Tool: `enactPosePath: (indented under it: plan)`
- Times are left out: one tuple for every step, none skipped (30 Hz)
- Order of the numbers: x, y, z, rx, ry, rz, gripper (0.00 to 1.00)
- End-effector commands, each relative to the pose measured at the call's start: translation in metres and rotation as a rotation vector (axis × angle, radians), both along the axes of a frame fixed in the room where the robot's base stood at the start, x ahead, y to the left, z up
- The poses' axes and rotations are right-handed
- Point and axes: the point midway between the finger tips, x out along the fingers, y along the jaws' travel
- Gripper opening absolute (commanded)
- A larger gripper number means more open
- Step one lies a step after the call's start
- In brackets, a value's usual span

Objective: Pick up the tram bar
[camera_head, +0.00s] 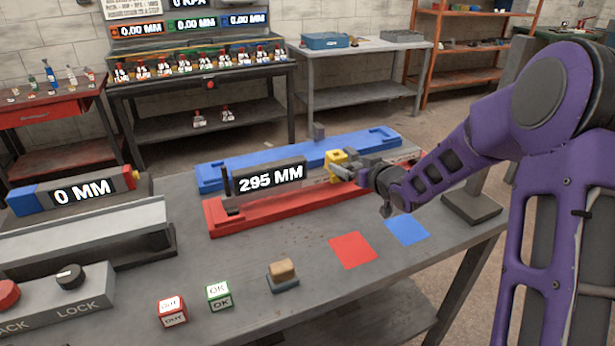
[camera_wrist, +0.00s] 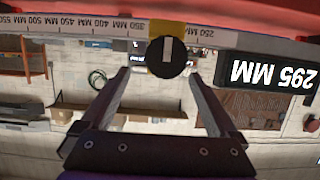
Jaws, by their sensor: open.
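The bar I take to be the tram bar (camera_wrist: 75,27) carries a millimetre scale, a yellow slider with a black knob (camera_wrist: 166,57) and a display reading 295 MM (camera_wrist: 268,76). In the head view, its display (camera_head: 270,178) and yellow slider (camera_head: 335,158) show between a blue rail (camera_head: 225,180) and a red rail (camera_head: 235,222). My gripper (camera_head: 344,172) is at the slider, coming from the right. In the wrist view, my gripper (camera_wrist: 159,74) is open, its fingertips either side of the knob's lower edge. I cannot tell whether they touch anything.
On the bench are a red square (camera_head: 353,250), a blue square (camera_head: 408,230), a block (camera_head: 283,272), an OUT cube (camera_head: 172,312) and an OK cube (camera_head: 219,296). A 0 MM unit (camera_head: 80,190) and LOCK panel (camera_head: 65,295) stand left.

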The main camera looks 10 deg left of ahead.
Motion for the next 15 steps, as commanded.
enactPosePath:
  plan:
    - [0.008, 0.006, -0.004, 0.002, 0.0, 0.001, 0.95]
    - [0.011, 0.008, -0.005, 0.001, -0.001, 0.001, 0.95]
    - [0.015, 0.011, -0.007, 0.0, 0.0, 0.001, 0.95]
    - [0.018, 0.013, -0.007, 0.0, 0.0, 0.001, 0.95]
    - [0.02, 0.014, -0.008, 0.0, 0.0, 0.001, 0.95]
    - [0.022, 0.015, -0.008, -0.001, -0.001, 0.0, 0.95]
    - [0.023, 0.016, -0.009, -0.001, -0.001, 0.0, 0.95]
    - [0.024, 0.016, -0.009, 0.0, 0.0, 0.0, 0.95]
    - [0.025, 0.018, -0.01, 0.0, 0.0, 0.001, 0.95]
    - [0.027, 0.02, -0.011, -0.001, 0.0, 0.001, 0.95]
    - [0.029, 0.022, -0.012, 0.0, -0.001, 0.002, 0.95]
    - [0.033, 0.026, -0.014, 0.0, 0.0, 0.002, 0.95]
    - [0.036, 0.029, -0.016, 0.0, 0.0, 0.002, 0.95]
    - [0.039, 0.032, -0.018, 0.0, 0.0, 0.002, 0.95]
    - [0.044, 0.037, -0.02, 0.0, 0.0, 0.002, 0.95]
